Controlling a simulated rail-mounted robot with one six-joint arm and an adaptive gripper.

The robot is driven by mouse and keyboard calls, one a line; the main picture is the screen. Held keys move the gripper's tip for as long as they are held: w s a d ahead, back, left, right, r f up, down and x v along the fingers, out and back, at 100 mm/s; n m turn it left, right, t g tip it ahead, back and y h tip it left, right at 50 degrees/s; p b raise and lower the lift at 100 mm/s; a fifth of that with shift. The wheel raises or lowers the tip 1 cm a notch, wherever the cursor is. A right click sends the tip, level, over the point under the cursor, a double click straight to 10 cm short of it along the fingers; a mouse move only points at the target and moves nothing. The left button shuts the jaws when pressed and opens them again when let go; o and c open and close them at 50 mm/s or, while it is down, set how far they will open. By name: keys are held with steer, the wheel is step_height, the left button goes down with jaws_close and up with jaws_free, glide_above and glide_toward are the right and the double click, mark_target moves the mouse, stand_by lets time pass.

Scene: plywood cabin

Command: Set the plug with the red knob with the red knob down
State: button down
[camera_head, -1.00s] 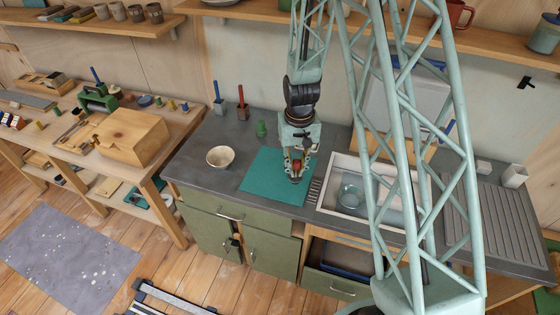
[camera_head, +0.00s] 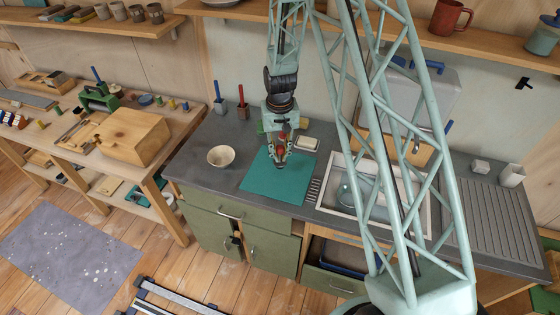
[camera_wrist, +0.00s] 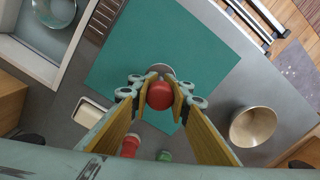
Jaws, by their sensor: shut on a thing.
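My gripper (camera_head: 279,163) is shut on the plug with the red knob (camera_wrist: 160,95), above the teal mat (camera_head: 258,183). In the wrist view the round red knob sits between the two finger pads (camera_wrist: 160,100), on the side toward the camera. A pale disc-like part of the plug shows beyond it, so the knob end faces up toward my wrist. In the head view the fingers cover most of the plug. The gap between plug and mat cannot be judged well.
A cream bowl (camera_head: 221,156) stands left of the mat. A white dish (camera_head: 307,144) lies behind it, and the sink (camera_head: 340,207) is to the right. Another red-topped object (camera_wrist: 130,145) and a green one (camera_wrist: 165,156) stand behind the gripper. The mat's left part is clear.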

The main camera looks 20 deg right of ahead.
steer(key=shift+f, duration=0.1)
steer(key=shift+f+p, duration=0.4)
steer(key=shift+f, duration=1.3)
steer(key=shift+f, duration=0.15)
steer(key=c, duration=2.4)
jaws_free()
steer(key=shift+r, duration=0.2)
steer(key=shift+r+b, duration=0.8)
steer(key=shift+r, duration=5.2)
